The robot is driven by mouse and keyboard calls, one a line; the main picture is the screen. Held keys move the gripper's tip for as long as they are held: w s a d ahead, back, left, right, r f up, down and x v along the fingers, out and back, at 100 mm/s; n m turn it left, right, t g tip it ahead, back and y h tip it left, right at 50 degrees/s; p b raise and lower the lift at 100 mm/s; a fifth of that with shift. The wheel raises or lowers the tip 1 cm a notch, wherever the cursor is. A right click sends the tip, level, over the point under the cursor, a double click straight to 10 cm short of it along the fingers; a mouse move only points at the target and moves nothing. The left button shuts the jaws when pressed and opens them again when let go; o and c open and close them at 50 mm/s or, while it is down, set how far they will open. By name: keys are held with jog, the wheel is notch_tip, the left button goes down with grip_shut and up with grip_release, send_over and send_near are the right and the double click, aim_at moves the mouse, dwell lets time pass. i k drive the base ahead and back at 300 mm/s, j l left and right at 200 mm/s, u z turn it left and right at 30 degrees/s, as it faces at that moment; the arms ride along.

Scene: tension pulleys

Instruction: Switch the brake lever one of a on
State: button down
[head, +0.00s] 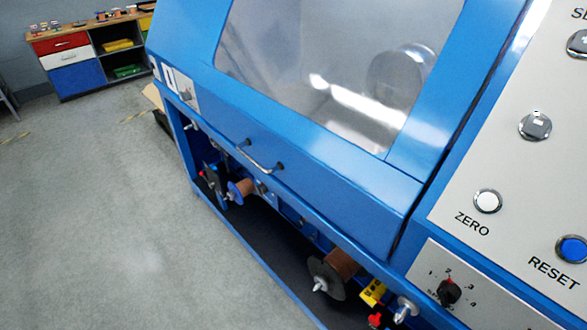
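A blue machine (330,170) with a clear window fills the middle and right of the head view. In its low open bay are a copper spool with a blue flange (236,190) and a larger copper spool with a dark disc (326,278). A small yellow part (373,292) and a red part (376,320) sit right of the larger spool. Small red and blue parts (211,171) show at the bay's left end. I cannot tell which part is the brake lever or how it is set. My gripper is not in view.
The grey control panel (510,70) at right has a ZERO button (487,201), a RESET button (571,249) and a rotary knob (449,291). A metal handle (261,161) crosses the blue cover. Grey floor (90,210) is clear at left; a drawer cabinet (70,58) stands behind.

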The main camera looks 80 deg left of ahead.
aim_at(212, 185)
jog(key=u, duration=3.15)
jog(key=i+j, duration=0.2)
jog(key=i, duration=0.65)
jog(key=i+j+u, duration=0.1)
jog(key=i, duration=0.7)
jog(key=i+j, duration=0.2)
jog(key=i, duration=0.65)
